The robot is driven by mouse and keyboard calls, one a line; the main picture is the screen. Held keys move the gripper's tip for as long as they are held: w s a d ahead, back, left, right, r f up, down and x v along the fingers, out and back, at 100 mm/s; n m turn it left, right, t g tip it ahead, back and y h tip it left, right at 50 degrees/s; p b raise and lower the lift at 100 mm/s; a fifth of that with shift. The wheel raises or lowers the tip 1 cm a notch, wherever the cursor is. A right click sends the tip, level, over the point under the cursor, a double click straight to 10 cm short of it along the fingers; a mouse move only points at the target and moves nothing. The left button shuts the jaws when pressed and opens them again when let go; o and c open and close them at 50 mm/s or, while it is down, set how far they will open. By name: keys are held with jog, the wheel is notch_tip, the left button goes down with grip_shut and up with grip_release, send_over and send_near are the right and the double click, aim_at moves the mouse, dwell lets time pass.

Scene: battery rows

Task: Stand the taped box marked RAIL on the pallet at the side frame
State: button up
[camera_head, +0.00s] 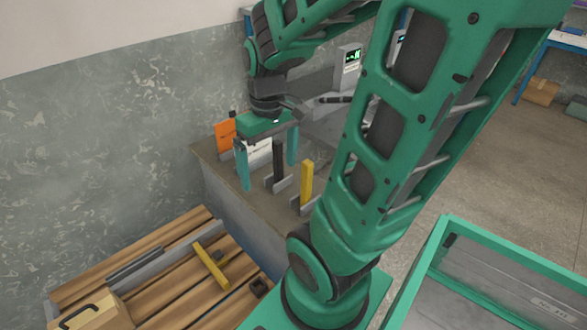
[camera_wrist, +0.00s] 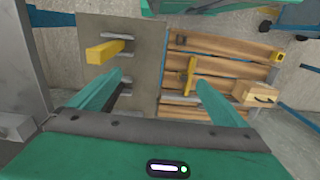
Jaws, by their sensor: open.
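My gripper (camera_head: 268,175) is open over the grey worktop, with its two teal fingers pointing down and apart. It also shows in the wrist view (camera_wrist: 165,82), with nothing held between the fingers. A dark upright piece (camera_head: 278,160) shows between the fingers in the head view; I cannot tell whether it is in line with them. The slatted pallet (camera_head: 178,300) lies at lower left. A grey rail with a dark bar (camera_head: 135,268), perhaps the side frame, runs along it. A light brown box with a black handle (camera_head: 97,316) sits at its corner. I can read no RAIL marking on any box.
A yellow bar (camera_head: 307,183) stands in a holder on the worktop (camera_head: 232,182). Another yellow bar (camera_head: 211,266) lies on the pallet. Orange (camera_head: 225,134) and white panels stand behind my gripper. A green-rimmed bin (camera_head: 510,254) is at lower right. Boxes lie on the far floor.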

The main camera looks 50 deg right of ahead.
jog(key=s+r+m, duration=0.2)
jog(key=s+m, duration=0.2)
jog(key=s, duration=0.4)
jog(key=shift+d+r+m, duration=0.3)
jog(key=shift+r, duration=0.05)
jog(key=shift+w+f, duration=0.25)
jog(key=shift+w, duration=0.35)
